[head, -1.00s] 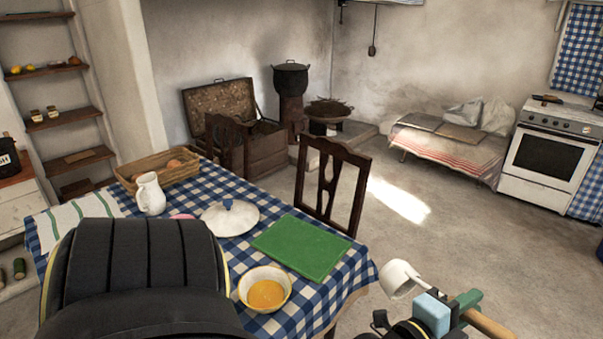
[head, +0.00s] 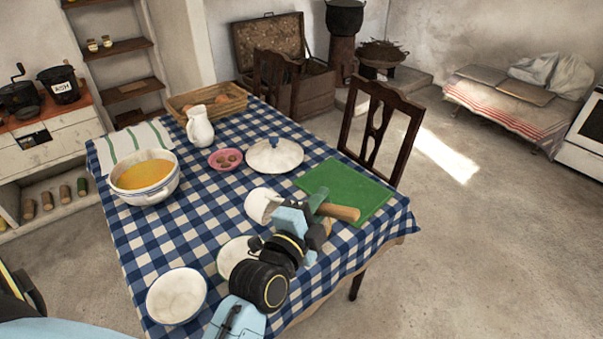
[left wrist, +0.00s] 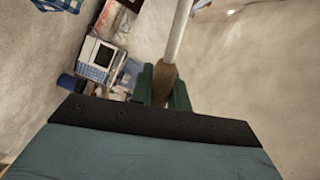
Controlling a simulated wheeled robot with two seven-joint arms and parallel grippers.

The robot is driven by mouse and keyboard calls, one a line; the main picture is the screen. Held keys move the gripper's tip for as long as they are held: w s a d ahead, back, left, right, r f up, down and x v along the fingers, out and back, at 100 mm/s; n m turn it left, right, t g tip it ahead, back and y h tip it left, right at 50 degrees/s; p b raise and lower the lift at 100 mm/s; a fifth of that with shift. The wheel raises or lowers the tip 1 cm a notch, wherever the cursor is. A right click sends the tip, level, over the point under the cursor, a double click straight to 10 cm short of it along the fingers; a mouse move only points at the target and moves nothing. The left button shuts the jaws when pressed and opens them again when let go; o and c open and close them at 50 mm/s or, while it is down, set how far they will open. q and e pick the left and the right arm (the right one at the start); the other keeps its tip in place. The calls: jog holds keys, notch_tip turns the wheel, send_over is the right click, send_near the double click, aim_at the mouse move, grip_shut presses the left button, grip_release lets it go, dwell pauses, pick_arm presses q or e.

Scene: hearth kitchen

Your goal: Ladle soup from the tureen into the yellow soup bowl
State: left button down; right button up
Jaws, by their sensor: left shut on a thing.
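The white tureen (head: 146,195) stands at the table's left, uncovered, with orange soup (head: 146,173) in it. The yellow soup bowl (head: 226,262) is on the table near the middle front, cream inside. My left arm covers much of it, so its contents are hidden. My left gripper (head: 305,212) is shut on the ladle's wooden handle (head: 342,212), which also shows in the left wrist view (left wrist: 164,82). My right gripper is not in view.
A white bowl (head: 176,296) stands at the front left. A green board (head: 345,190), white lid (head: 274,156), pink dish (head: 225,159), pitcher (head: 199,128) and basket (head: 222,101) are also on the table. A chair (head: 378,130) stands at its far side.

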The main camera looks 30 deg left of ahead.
pick_arm(q)
jog(key=w+a+f+n+y+p, duration=0.1)
jog(key=w+f+n+p, duration=0.1)
jog(key=w+p, duration=0.3)
jog(key=w+a+f+n+p, duration=0.2)
jog(key=w+f+p, duration=0.1)
jog(key=w, duration=0.4)
jog(key=a+r+n+b, duration=0.1)
jog(key=a+r+n, duration=0.1)
jog(key=a+n, duration=0.6)
jog(key=a+r+n+b, duration=0.1)
jog(key=a+r+n, duration=0.1)
jog(key=a+n, duration=0.5)
jog(key=a, duration=0.4)
jog(key=shift+r+n, duration=0.25)
jog(key=shift+n, duration=0.15)
jog(key=shift+f, duration=0.1)
